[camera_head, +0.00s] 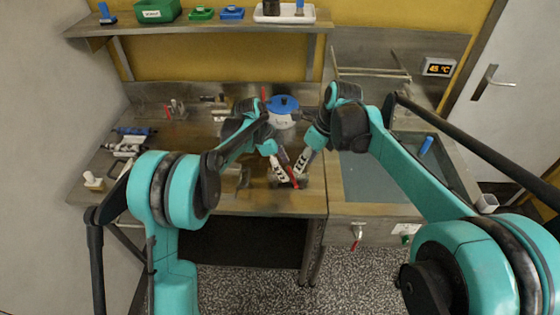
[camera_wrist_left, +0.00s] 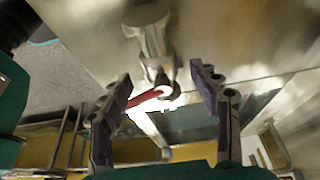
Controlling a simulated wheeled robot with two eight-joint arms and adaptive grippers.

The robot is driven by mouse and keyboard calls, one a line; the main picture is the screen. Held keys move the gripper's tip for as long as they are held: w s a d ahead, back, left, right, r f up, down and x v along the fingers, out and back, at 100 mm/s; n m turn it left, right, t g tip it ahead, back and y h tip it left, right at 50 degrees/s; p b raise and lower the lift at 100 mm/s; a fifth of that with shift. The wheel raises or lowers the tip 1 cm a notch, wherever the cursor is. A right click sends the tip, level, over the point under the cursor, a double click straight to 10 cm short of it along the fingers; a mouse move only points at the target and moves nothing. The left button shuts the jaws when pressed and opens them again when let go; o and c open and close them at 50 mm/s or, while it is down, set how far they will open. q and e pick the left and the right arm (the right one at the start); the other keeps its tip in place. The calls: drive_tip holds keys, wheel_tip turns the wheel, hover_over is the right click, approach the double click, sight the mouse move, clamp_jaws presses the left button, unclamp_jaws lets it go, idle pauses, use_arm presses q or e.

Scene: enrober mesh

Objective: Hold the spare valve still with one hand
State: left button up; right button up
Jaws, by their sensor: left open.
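The spare valve, a metal body with a red lever (camera_head: 292,178), lies near the front edge of the steel bench, partly hidden by my grippers. In the left wrist view, the metal valve body (camera_wrist_left: 150,38) comes down from the top, with its red lever (camera_wrist_left: 142,99) below. My left gripper (camera_head: 280,174) is at the valve from the left. Its fingers are apart in the wrist view (camera_wrist_left: 161,95), with the valve and lever seen between them. My right gripper (camera_head: 301,170) is at the valve from the right; its fingertips and any contact are unclear.
A white pot with a blue lid (camera_head: 283,104) stands behind the grippers. Another red-handled valve (camera_head: 175,109) is at the back left, and tools (camera_head: 130,142) lie at the left. A sink (camera_head: 375,180) is on the right. A shelf (camera_head: 200,27) with bins runs above.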

sight(286, 171)
use_arm(q)
drive_tip(key=shift+x, duration=2.35)
clamp_jaws()
